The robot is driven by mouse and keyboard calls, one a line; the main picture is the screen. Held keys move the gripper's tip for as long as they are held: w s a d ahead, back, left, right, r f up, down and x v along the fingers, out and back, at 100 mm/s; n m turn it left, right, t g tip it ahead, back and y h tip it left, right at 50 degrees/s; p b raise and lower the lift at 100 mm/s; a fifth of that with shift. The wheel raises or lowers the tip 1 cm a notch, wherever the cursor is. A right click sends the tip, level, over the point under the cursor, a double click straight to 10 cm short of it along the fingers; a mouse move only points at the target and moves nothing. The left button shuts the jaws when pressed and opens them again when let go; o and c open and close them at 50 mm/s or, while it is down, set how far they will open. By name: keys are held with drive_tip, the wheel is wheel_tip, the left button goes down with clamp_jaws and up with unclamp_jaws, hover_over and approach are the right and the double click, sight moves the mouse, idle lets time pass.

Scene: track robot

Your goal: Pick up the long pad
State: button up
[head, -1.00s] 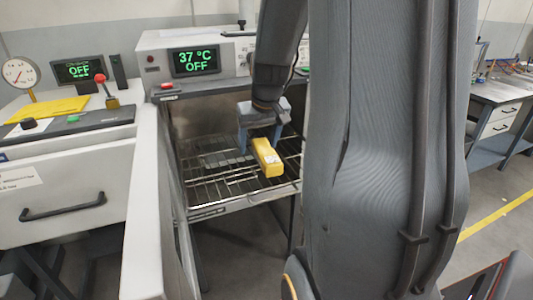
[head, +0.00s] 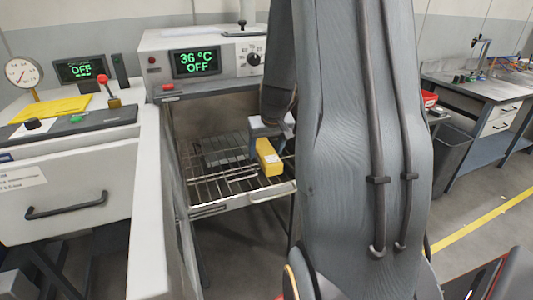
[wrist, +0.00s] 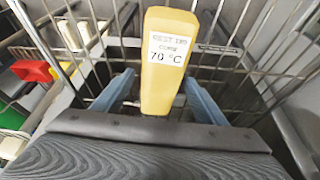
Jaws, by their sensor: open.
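The long yellow pad (head: 269,157) lies on the wire rack (head: 207,196) of the open oven, near its front right. It has a white label. In the wrist view the pad (wrist: 166,75) runs up the middle, and its label reads "70 °C". My gripper (head: 264,143) is over the far part of the pad. In the wrist view its blue fingers (wrist: 157,95) stand apart on either side of the pad, with gaps showing. The gripper is open. The pad's far end is hidden behind the gripper in the head view.
The oven (head: 160,43) reads "36 °C OFF". A white door or panel (head: 157,180) stands left of the opening. A dark flat plate (head: 222,151) shows at the rack's back. A drawer unit (head: 70,185) is at the left; a workbench (head: 480,88) is far right.

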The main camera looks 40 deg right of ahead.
drive_tip(key=shift+f, duration=0.15)
drive_tip(key=c, duration=1.1)
